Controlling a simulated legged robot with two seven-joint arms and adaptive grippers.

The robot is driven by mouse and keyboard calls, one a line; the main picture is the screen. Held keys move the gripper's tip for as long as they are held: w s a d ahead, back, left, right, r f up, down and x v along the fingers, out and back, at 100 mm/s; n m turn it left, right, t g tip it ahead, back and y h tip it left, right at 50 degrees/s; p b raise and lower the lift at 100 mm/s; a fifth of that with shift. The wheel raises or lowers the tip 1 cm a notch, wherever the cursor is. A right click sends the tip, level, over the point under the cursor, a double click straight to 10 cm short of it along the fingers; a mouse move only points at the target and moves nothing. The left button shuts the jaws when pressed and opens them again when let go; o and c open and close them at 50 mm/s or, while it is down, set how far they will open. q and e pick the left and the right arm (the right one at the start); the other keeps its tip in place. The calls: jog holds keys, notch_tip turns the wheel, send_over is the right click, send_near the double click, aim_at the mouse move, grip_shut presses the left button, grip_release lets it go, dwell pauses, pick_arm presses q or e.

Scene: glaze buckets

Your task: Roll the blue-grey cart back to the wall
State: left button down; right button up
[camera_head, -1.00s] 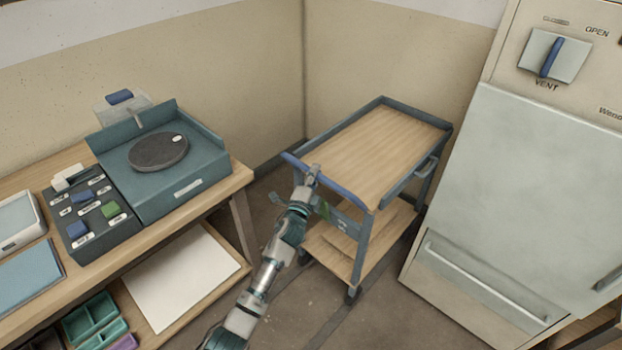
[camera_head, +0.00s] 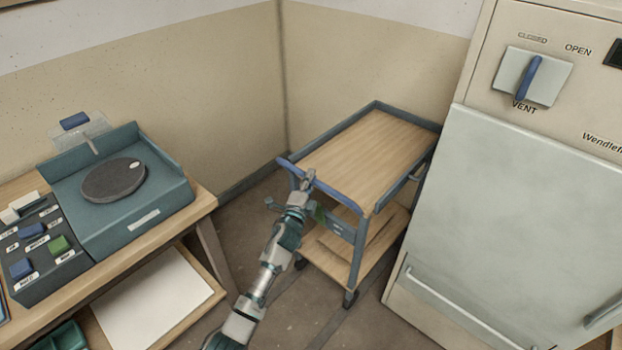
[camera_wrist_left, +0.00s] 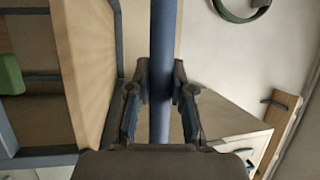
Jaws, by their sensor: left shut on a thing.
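The blue-grey cart (camera_head: 366,121) has a wooden top and a lower wooden shelf, and stands near the back corner between the left bench and the kiln-like cabinet. Its blue push handle (camera_head: 335,190) runs along the near end. My left gripper (camera_head: 308,178) is shut on that handle. In the left wrist view the handle bar (camera_wrist_left: 162,70) passes between the two fingers (camera_wrist_left: 160,100), with the cart's wooden top (camera_wrist_left: 88,60) beside it. My right gripper is not in view.
The left bench (camera_head: 205,203) carries a teal wheel unit (camera_head: 150,195) and a switch box (camera_head: 40,250). The pale cabinet (camera_head: 520,210) with a vent knob (camera_head: 533,76) stands close on the cart's right. Bare floor (camera_head: 245,215) lies between bench and cart.

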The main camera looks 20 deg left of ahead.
pick_arm(q)
jog(key=shift+a+f, duration=0.1)
jog(key=c, duration=1.2)
grip_release()
jog(key=shift+o, duration=0.9)
jog(key=shift+w+f, duration=0.3)
jog(key=shift+w, duration=0.05)
jog(key=shift+s+r, duration=0.15)
jog(key=shift+r, duration=0.1)
jog(key=shift+s, duration=0.15)
jog(key=s+f, duration=0.2)
jog(key=s, duration=0.9)
jog(key=shift+s+f, duration=0.15)
jog(key=shift+f, duration=0.1)
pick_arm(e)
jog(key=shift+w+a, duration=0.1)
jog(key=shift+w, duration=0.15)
